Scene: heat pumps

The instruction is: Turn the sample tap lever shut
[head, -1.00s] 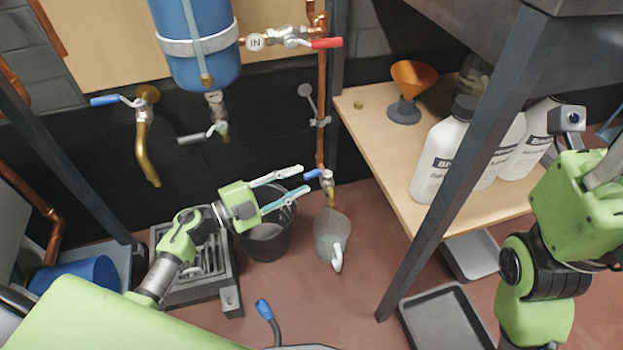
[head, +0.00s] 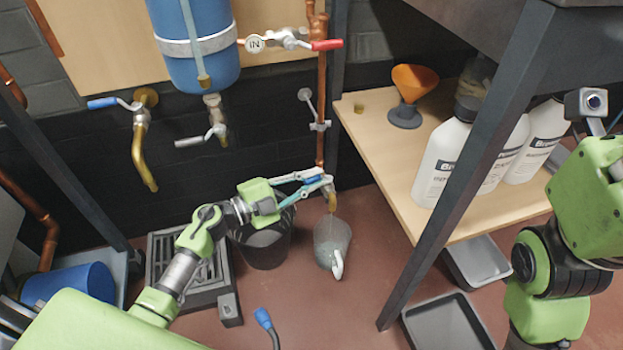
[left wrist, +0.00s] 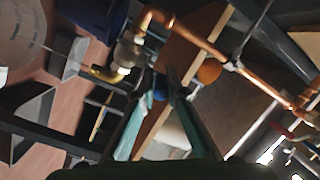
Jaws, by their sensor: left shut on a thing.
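The sample tap (head: 330,190) sits low on the copper pipe, with a brass spout pointing down. Its blue lever (head: 313,180) points left from the tap. My left gripper (head: 316,180) is shut on the lever, its pale green fingers on either side of it. In the left wrist view the blue lever (left wrist: 160,88) shows between the fingers, beside the tap body and brass spout (left wrist: 106,73). A clear jug (head: 331,243) with liquid in it stands under the spout, and a faint stream seems to fall into it. My right gripper is out of view.
A dark bucket (head: 265,243) stands left of the jug. A red-handled valve (head: 326,44) is higher on the pipe. A wooden shelf (head: 385,150) at right holds an orange funnel (head: 413,83) and white bottles (head: 440,160). A dark table leg (head: 470,160) crosses in front.

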